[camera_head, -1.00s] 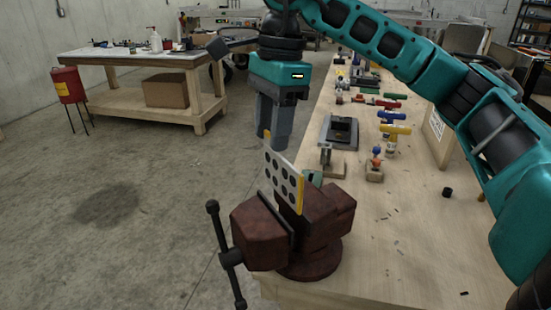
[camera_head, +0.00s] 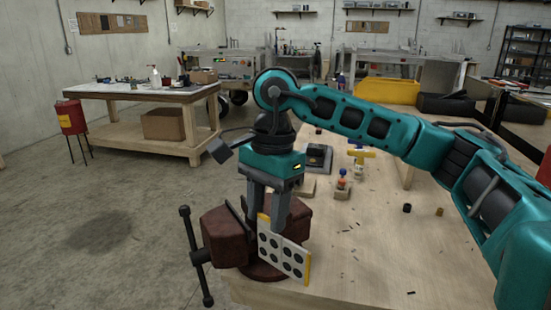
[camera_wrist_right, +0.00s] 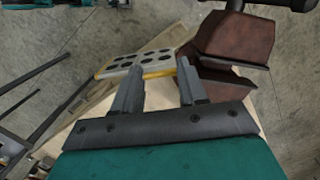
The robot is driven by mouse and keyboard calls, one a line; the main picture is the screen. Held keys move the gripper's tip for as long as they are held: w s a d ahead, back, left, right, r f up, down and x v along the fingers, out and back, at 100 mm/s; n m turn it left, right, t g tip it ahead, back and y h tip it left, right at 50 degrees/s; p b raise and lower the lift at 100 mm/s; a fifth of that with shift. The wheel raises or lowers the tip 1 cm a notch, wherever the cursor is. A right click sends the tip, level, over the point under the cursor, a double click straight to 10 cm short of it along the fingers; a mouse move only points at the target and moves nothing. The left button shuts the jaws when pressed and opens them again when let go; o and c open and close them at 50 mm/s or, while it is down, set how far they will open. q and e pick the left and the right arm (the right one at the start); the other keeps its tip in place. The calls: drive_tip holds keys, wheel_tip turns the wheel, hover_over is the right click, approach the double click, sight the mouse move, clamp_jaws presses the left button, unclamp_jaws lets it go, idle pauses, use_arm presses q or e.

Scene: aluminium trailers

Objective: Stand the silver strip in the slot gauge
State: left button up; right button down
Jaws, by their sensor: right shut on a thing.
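A silver plate (camera_head: 284,255) with dark round holes and yellow edges hangs tilted at my right gripper (camera_head: 268,222), in front of the brown vise. The right gripper points down, its fingers set apart and shut on the plate near its upper left end. In the right wrist view the plate (camera_wrist_right: 140,64) lies at the fingertips (camera_wrist_right: 158,82), its yellow edge towards me. I take this plate to be the silver strip. I cannot tell which thing is the slot gauge. My left gripper is not in view.
The brown vise (camera_head: 225,236) with a dark handle stands at the bench's near left corner, close to the plate. A dark grey block (camera_head: 318,158) and small coloured fittings (camera_head: 342,180) stand further back. The wooden bench top (camera_head: 400,255) is mostly clear at right front.

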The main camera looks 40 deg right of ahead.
drive_tip(key=s+a+f+n, duration=0.2)
drive_tip(key=f+n, duration=0.5)
drive_tip(key=f, duration=0.6)
drive_tip(key=s+a+f+n+g+h, duration=0.1)
drive_tip(key=a+f+n, duration=0.3)
drive_tip(key=f+n, duration=0.4)
wheel_tip(320, 180, down, 5)
drive_tip(key=shift+s+a+f, duration=0.15)
drive_tip(key=shift+s, duration=0.45)
